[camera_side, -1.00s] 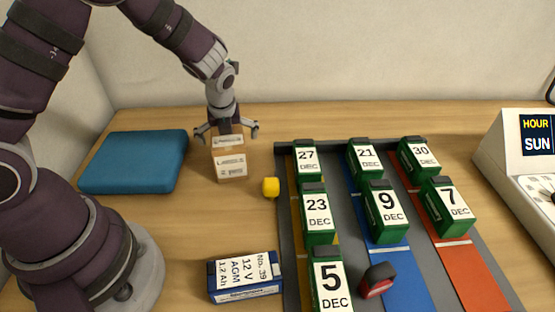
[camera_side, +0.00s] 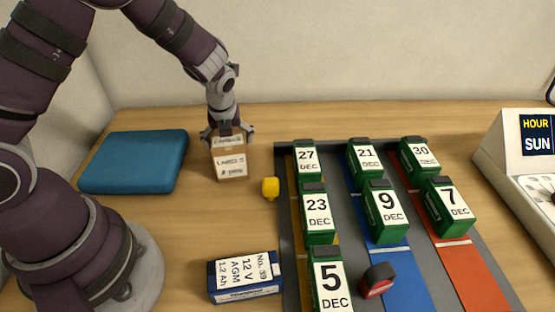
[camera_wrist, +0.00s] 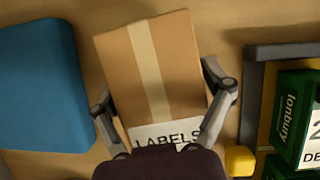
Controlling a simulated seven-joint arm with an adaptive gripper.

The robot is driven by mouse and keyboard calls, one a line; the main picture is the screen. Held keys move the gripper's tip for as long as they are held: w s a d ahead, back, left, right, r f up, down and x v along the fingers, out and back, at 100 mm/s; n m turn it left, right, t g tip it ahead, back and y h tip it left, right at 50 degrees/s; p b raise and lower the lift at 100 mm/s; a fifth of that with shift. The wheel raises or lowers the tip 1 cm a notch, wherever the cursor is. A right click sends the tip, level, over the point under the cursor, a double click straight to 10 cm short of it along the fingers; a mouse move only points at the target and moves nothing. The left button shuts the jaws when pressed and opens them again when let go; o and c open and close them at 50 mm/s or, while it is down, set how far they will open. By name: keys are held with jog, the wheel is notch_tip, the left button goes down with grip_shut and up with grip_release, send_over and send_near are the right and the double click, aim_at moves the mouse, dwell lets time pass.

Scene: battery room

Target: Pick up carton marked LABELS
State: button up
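The carton marked LABELS (camera_side: 229,164) is a brown cardboard box with white labels, standing upright on the table right of the blue case. In the wrist view the carton (camera_wrist: 160,70) shows a pale tape strip along its top and the word LABELS at its near edge. My gripper (camera_side: 228,134) is above it, pointing down, with one finger on each side of the box's upper part. In the wrist view both fingertips of my gripper (camera_wrist: 157,80) appear to meet the carton's sides. The carton's base still appears to be on the table.
A blue case (camera_side: 134,161) lies left of the carton. A small yellow block (camera_side: 270,187) sits to its right, beside the grey tray (camera_side: 284,215) with several green dated batteries. A blue 12 V battery (camera_side: 244,277) lies in front. The table behind the carton is clear.

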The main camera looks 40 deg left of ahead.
jog(key=c, duration=0.8)
jog(key=shift+o, duration=0.2)
jog(key=shift+r, duration=0.1)
